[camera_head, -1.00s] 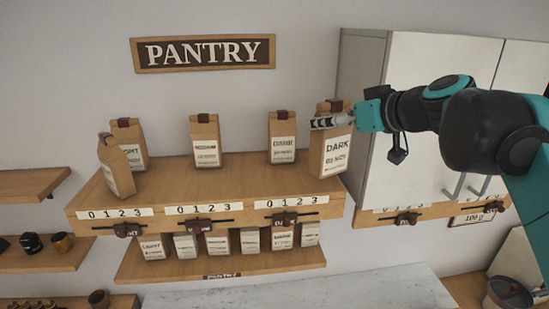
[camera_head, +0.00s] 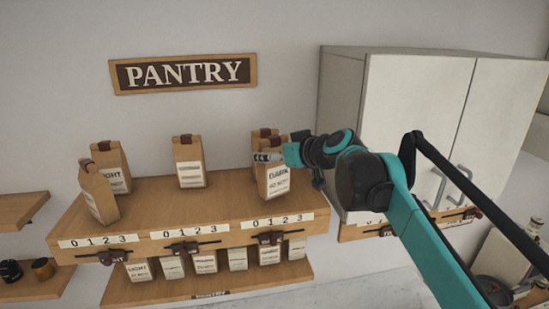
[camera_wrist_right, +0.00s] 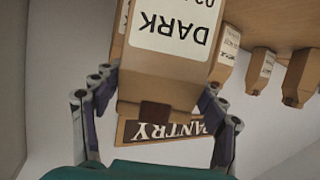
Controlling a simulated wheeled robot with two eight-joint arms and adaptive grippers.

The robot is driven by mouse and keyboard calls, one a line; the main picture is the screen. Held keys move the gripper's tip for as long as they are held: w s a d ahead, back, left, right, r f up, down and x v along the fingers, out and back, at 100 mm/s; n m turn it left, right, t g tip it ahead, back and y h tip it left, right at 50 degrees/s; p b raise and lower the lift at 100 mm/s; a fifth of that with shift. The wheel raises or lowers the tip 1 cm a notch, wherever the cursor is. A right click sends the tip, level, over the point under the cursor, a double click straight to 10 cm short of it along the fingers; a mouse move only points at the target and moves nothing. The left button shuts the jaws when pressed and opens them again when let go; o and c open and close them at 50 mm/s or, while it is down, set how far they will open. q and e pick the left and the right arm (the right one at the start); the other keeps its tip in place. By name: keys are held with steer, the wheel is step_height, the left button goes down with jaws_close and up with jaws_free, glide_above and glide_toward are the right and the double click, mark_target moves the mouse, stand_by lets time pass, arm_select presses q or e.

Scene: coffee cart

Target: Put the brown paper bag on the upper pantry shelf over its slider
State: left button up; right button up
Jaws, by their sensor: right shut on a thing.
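A brown paper bag labelled DARK (camera_head: 275,184) is held by my right gripper (camera_head: 268,157) over the right part of the upper pantry shelf (camera_head: 215,205). The bag hangs roughly upright, in front of another brown bag (camera_head: 262,134) that it partly hides. I cannot tell whether its base touches the shelf. The right wrist view shows the DARK bag (camera_wrist_right: 170,65) upside down between the fingers of the right gripper (camera_wrist_right: 158,95). A dark slider (camera_head: 270,238) sits on the shelf's front edge below the bag. My left gripper is not in view.
Other brown bags stand on the upper shelf at the left (camera_head: 100,195) and middle (camera_head: 188,160). More sliders (camera_head: 185,248) line the front edge. A lower shelf (camera_head: 205,288) holds several small bags. A white cabinet (camera_head: 415,110) stands to the right.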

step_height(320, 180, down, 2)
steer(key=shift+w+a+f, duration=0.1)
steer(key=shift+w+f, duration=0.1)
steer(key=shift+f, duration=0.1)
steer(key=o, duration=1.8)
steer(key=shift+s, duration=0.2)
steer(key=shift+o, duration=0.2)
steer(key=shift+w, duration=0.1)
steer(key=shift+w, duration=0.1)
